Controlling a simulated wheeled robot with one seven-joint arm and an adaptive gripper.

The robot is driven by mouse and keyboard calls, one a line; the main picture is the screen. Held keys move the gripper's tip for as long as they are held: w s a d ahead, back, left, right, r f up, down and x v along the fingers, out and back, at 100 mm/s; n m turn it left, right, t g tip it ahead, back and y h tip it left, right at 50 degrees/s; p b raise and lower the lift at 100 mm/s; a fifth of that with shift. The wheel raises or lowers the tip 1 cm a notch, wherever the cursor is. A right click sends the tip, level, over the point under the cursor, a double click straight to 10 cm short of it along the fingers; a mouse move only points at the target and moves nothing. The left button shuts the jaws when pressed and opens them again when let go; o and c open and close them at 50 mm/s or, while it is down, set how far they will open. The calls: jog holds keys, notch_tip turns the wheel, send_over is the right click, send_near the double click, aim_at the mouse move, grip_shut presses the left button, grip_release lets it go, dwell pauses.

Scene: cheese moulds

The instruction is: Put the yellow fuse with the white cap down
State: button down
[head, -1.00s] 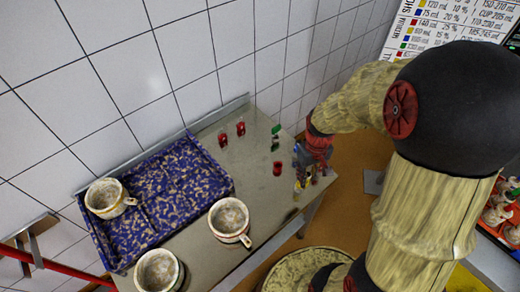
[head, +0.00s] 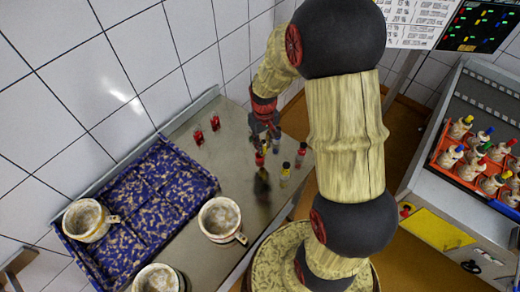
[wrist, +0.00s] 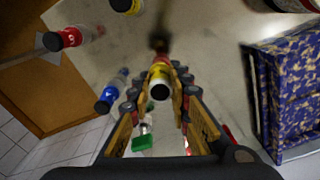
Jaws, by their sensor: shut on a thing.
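My gripper (wrist: 158,88) is shut on a small fuse (wrist: 160,72) with a yellow band, some red and pale colour, and a dark round end facing the wrist camera. I cannot make out a clear white cap. In the head view my gripper (head: 264,132) hangs above the metal table (head: 232,160), and the fuse's red end (head: 260,159) shows below it. A dark shadow lies on the tabletop beneath, and the fuse looks held clear of the table.
A green piece (wrist: 146,142) lies behind the fingers. Two red pieces (head: 207,130) stand further left. A blue tray (head: 150,205) and mugs (head: 221,218) occupy the left side.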

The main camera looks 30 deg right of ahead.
jog(key=shift+w+a+f, duration=0.15)
jog(key=shift+w+f, duration=0.75)
jog(key=shift+f, duration=0.2)
jog(key=shift+f+b, duration=0.4)
jog(key=shift+f, duration=1.1)
jog(key=shift+f, duration=0.15)
jog(key=c, duration=1.7)
grip_release()
jog(key=shift+o, duration=0.2)
